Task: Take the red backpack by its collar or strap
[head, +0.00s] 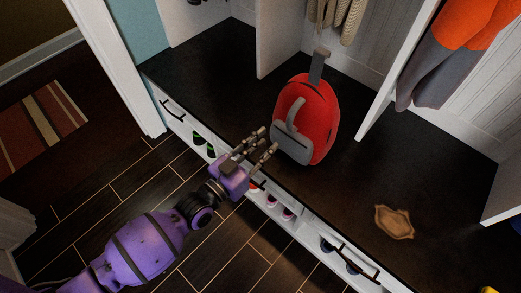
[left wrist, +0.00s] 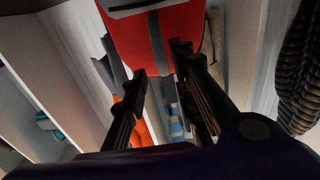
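The red backpack (head: 318,118) stands upright on the dark bench, with a grey front pocket (head: 290,148) and a grey strap (head: 318,66) rising from its top. A grey loop (head: 293,113) shows on its front. My left gripper (head: 268,140) is open and empty, just in front of the pocket's lower left side and apart from the strap. In the left wrist view the red backpack (left wrist: 185,35) fills the upper middle, beyond the spread fingertips of my left gripper (left wrist: 160,62). Whether a fingertip touches the bag cannot be told. My right gripper is not in view.
The dark bench (head: 350,185) has free room right of the bag, where a brown cloth-like item (head: 394,222) lies. White dividers (head: 395,75) stand behind. Orange and grey clothes (head: 440,60) hang at right. Shoe cubbies (head: 285,212) run below the bench edge.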

